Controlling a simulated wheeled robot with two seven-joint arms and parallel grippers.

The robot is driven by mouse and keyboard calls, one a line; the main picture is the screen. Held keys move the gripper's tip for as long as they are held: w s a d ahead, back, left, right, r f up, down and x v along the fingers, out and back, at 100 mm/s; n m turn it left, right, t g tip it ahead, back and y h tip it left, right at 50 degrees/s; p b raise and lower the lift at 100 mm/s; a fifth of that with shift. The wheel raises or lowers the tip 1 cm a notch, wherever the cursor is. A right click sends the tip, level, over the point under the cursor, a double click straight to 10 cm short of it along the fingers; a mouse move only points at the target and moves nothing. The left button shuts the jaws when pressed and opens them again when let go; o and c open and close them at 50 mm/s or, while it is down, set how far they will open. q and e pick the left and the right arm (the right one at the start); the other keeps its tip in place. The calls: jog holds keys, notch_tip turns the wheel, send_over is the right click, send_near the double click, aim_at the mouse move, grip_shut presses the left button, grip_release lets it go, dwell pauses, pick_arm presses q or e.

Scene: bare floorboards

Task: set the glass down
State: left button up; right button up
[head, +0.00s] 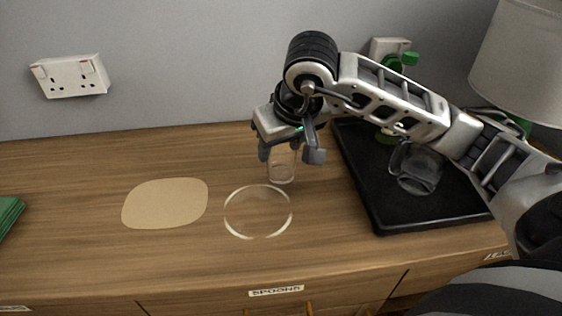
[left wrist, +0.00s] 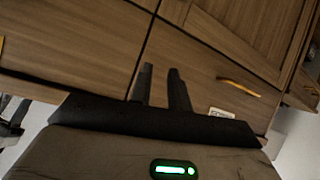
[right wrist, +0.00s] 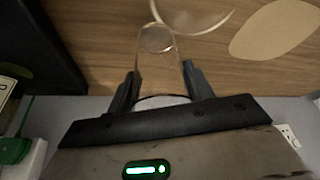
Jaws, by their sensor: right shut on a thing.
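The clear glass (head: 281,167) is held upright, or nearly so, in my right gripper (head: 288,152). The right wrist view shows the glass (right wrist: 158,65) between the two dark fingers (right wrist: 158,82). In the head view its base is just behind a pale ring (head: 226,221) on the wooden counter; I cannot tell whether it touches the wood. In the right wrist view the glass's far end overlaps the edge of the ring (right wrist: 192,33). My left gripper (left wrist: 161,70) shows only in the left wrist view, in front of drawer fronts, empty with a gap between its fingers.
A flat beige patch (head: 165,203) lies left of the ring. A black tray (head: 420,222) on the right bears another clear vessel (head: 414,168) and green-topped items. A lamp shade (head: 522,60) stands at the right. Green cloth-like material (head: 8,213) is at the left edge.

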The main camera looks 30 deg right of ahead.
aim_at(281, 158)
jog(key=shift+a+f+b, duration=0.1)
jog(key=shift+f+b, duration=0.45)
jog(key=shift+f, duration=1)
jog(key=o, duration=1.1)
jog(key=shift+r, duration=0.1)
